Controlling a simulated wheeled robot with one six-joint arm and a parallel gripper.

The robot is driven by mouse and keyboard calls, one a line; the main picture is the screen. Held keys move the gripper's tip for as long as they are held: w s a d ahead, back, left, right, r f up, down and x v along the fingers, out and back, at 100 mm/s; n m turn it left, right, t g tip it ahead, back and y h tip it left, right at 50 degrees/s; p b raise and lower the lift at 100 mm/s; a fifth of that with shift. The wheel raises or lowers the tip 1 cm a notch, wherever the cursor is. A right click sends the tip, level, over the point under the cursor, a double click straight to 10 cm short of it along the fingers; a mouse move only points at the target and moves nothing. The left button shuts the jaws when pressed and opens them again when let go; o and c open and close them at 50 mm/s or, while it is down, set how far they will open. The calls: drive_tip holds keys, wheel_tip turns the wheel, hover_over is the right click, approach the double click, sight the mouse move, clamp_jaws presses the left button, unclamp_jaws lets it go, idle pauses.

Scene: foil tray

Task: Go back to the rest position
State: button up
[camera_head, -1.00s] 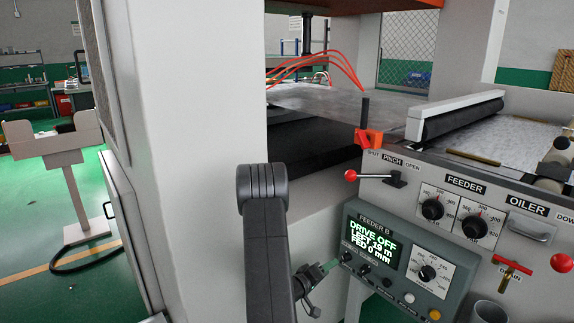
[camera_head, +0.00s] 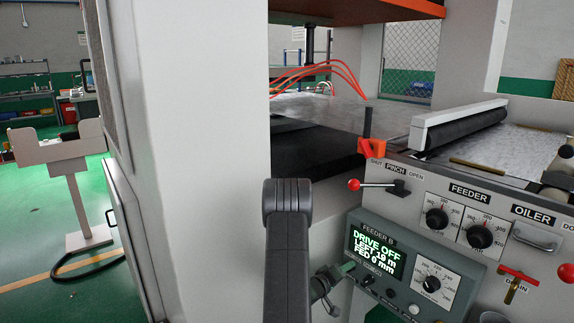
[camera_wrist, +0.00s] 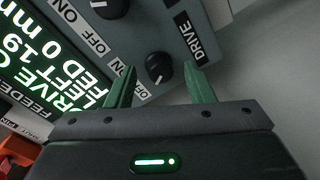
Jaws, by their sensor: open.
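My gripper (camera_wrist: 160,88) is open and empty, its two green fingers pointing at the Feeder B panel. In the wrist view a black drive knob (camera_wrist: 158,68) lies between the fingertips, beside the "DRIVE" label (camera_wrist: 191,40). No contact with it shows; the depth between them is hard to judge. In the head view my gripper (camera_head: 345,270) is at the left edge of the Feeder B panel (camera_head: 352,238), partly hidden by my arm. The panel display (camera_head: 377,253) reads DRIVE OFF, LEFT 19 m, FED 0 mm.
A red-knobbed pinch lever (camera_head: 353,185) and an orange clamp (camera_head: 371,147) are above the panel. Feeder dials (camera_head: 437,217) and a red drain valve (camera_head: 518,278) are to the right. A large grey press column (camera_head: 205,150) stands left of my arm.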

drive_tip(key=s+a+m+t+b, duration=0.1)
drive_tip(key=s+a+m+b, duration=0.6)
drive_tip(key=m+b, duration=0.4)
drive_tip(key=shift+s+a+f+t+b, duration=0.2)
drive_tip(key=shift+s+a+t+b, duration=0.15)
drive_tip(key=shift+s, duration=0.25)
idle(2.0)
drive_tip(key=shift+d, duration=0.1)
